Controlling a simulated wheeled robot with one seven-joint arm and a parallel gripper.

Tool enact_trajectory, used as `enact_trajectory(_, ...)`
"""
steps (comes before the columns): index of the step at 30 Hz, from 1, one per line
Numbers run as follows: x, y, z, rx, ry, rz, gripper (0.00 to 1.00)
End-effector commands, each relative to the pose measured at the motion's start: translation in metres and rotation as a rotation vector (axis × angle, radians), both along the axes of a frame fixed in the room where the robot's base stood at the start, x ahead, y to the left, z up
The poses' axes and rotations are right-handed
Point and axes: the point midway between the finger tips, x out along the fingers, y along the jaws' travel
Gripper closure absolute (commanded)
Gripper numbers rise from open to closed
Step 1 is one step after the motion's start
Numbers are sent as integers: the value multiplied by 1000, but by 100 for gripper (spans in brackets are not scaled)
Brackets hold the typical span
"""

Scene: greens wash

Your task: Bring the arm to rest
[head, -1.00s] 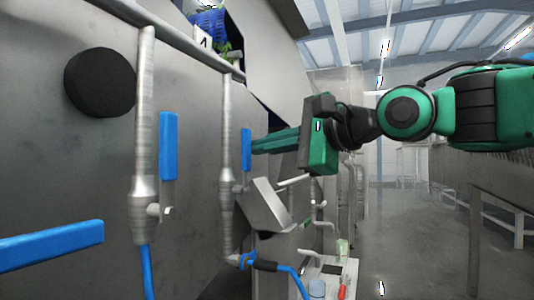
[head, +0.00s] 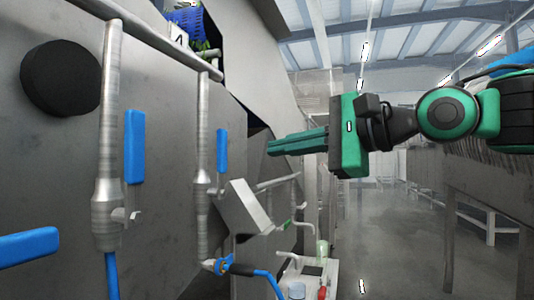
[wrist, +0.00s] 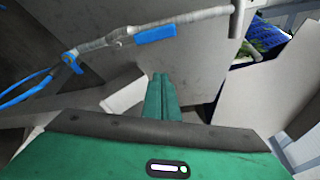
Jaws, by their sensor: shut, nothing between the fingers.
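My gripper (head: 272,146) is green and stretches to the left from my arm in the head view, in front of the grey metal machine. Its fingers are together and hold nothing. In the wrist view my gripper (wrist: 161,78) points at the machine's metal wall, with the fingers side by side. In the head view its tips are apart from the nearest blue lever handle (head: 222,150), which is to their left. I cannot tell the exact gap to the panel behind.
Steel pipes with blue handles (head: 134,147) run down the machine wall (head: 60,150). A blue crate with greens (head: 188,24) is at the upper left. A small cart (head: 322,272) stands low in the middle. Open floor (head: 385,230) lies to the right, beside a metal table (head: 480,190).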

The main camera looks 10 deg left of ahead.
Motion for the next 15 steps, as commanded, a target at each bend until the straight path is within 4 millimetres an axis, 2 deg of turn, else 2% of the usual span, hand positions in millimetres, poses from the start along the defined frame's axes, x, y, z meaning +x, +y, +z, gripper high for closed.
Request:
enact_trajectory(3, -4, -11, 0, 0, 1, -2, 100)
enact_trajectory(10, -6, -17, -1, -3, -1, -2, 100)
enact_trajectory(13, 3, -26, -10, -31, -15, -32, 100)
enact_trajectory(15, 16, -41, -26, -80, -35, -73, 100)
